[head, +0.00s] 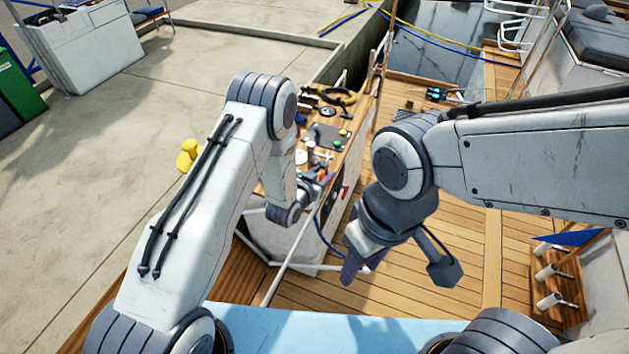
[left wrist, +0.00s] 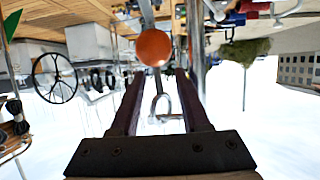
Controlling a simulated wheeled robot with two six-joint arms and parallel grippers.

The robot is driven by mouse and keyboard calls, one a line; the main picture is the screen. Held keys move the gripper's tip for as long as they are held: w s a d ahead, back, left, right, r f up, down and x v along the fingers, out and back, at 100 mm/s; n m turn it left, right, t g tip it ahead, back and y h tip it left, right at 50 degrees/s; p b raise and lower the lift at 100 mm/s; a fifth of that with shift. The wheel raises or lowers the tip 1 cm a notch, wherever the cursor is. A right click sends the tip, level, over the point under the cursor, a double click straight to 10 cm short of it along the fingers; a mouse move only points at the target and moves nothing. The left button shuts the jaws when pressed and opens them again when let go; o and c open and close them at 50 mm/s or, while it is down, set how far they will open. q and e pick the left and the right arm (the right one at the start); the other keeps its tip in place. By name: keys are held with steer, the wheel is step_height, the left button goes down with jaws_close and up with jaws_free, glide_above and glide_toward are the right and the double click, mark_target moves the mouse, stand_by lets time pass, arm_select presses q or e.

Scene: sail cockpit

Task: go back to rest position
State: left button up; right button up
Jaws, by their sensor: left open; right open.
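My left gripper (head: 318,184) is at the near end of the wooden workbench (head: 348,158), beside the small items there; its fingers are small and partly hidden by my wrist in the head view. In the left wrist view my left gripper (left wrist: 158,85) shows two dark fingers spread apart with nothing clamped between them. A grey shackle-like loop (left wrist: 160,104) appears between the fingers, but I cannot tell its distance. An orange ball (left wrist: 154,47) shows past the fingertips. My right gripper (head: 362,268) hangs open and empty, pointing down over the wooden deck.
The bench carries tools and small parts, with a yellow-handled tool (head: 345,98) at its far end. A yellow bollard (head: 188,154) stands on the quay to the left. A rack with white cylinders (head: 548,272) is at right. Planked deck (head: 455,240) is clear in the middle.

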arm_select(q)
steer(key=b+v, duration=0.1)
steer(key=v, duration=0.7)
steer(key=s+d+r+m+g+y, duration=0.2)
steer(key=s+d+r+g, duration=0.35)
steer(key=s+r, duration=0.3)
steer(key=s+a+r+g, duration=0.1)
steer(key=s+r+g, duration=0.1)
steer(key=s, duration=0.5)
steer(key=s+a+r+g+y, duration=0.1)
steer(key=s+r, duration=0.3)
steer(key=s, duration=0.4)
steer(key=s+a+r+m+g+y, duration=0.1)
steer(key=s+a+r+g, duration=0.1)
steer(key=s+r+g, duration=0.2)
steer(key=s, duration=0.3)
steer(key=shift+s+a, duration=0.25)
steer(key=shift+s, duration=0.15)
